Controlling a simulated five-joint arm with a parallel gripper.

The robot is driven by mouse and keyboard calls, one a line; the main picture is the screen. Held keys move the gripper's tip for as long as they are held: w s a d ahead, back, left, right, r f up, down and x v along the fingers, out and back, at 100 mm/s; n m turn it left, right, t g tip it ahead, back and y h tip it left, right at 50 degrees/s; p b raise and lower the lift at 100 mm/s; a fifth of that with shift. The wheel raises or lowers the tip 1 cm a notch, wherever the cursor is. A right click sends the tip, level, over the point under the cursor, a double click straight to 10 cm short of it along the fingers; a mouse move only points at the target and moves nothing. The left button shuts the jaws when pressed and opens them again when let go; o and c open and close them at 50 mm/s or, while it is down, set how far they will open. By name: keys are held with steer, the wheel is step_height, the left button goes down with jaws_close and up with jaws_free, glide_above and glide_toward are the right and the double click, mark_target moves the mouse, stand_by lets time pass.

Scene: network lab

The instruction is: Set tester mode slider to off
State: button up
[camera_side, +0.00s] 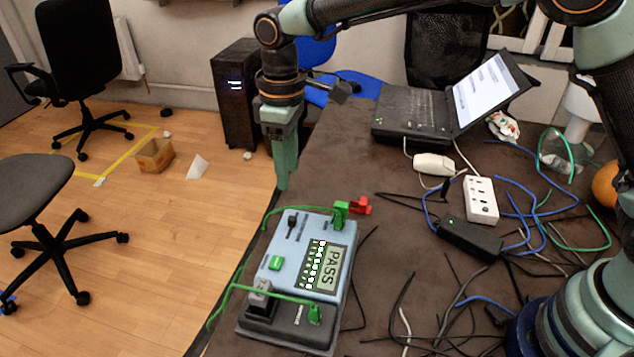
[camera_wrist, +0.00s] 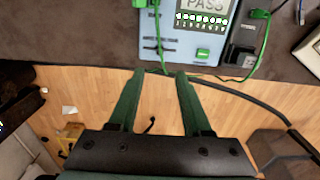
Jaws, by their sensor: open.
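The light-blue tester (camera_side: 272,240) lies near the table's left edge, its screen (camera_side: 323,268) reading PASS beside a row of lit green lights. A small black knob with a slot (camera_side: 291,220) on its upper left part looks like the mode slider; its setting is too small to read. In the wrist view the tester (camera_wrist: 178,42) is at the top, partly cut off by the frame. My gripper (camera_wrist: 160,76) is open and empty, its fingertips just short of the tester's edge. In the side view my gripper (camera_side: 284,184) hangs above and behind the tester, apart from it.
A green cable (camera_side: 262,287) loops past the tester's left side to a dark unit (camera_side: 290,326) at its front. A red plug (camera_side: 360,205) sits at its far right corner. Loose cables, a power strip (camera_side: 481,201), a black adapter (camera_side: 470,238) and a laptop (camera_side: 412,115) lie to the right.

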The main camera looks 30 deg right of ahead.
mark_target(292, 218)
step_height(292, 218, down, 11)
steer(key=shift+d+f, duration=0.1)
steer(key=shift+f, duration=0.05)
stand_by(0.4)
jaws_close()
